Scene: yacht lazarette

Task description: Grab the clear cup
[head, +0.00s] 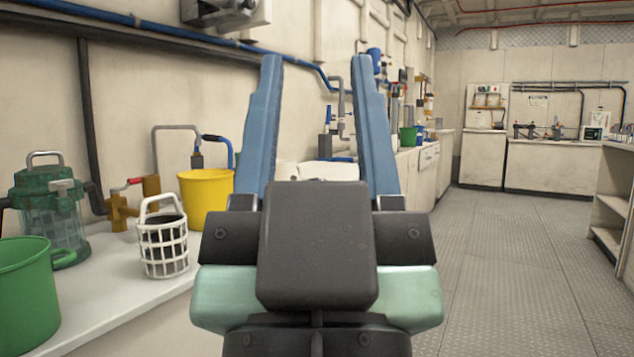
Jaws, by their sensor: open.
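My gripper (316,68) fills the middle of the head view, its two long blue fingers spread apart and pointing up and away. It is open, with nothing between the fingers. I cannot make out a separate clear cup. The closest match is a see-through vessel (50,225) with a green top and a grey handle, standing on the counter at the far left. My gripper is well to its right and apart from it. The vessel's lower left part is hidden behind a green bucket (25,300).
A white basket (163,245) and a yellow bucket (206,200) stand on the white counter (105,308) at left. Brown valve fittings (122,212) and pipes line the wall. Open metal floor (515,260) lies at right, beside shelving (612,200).

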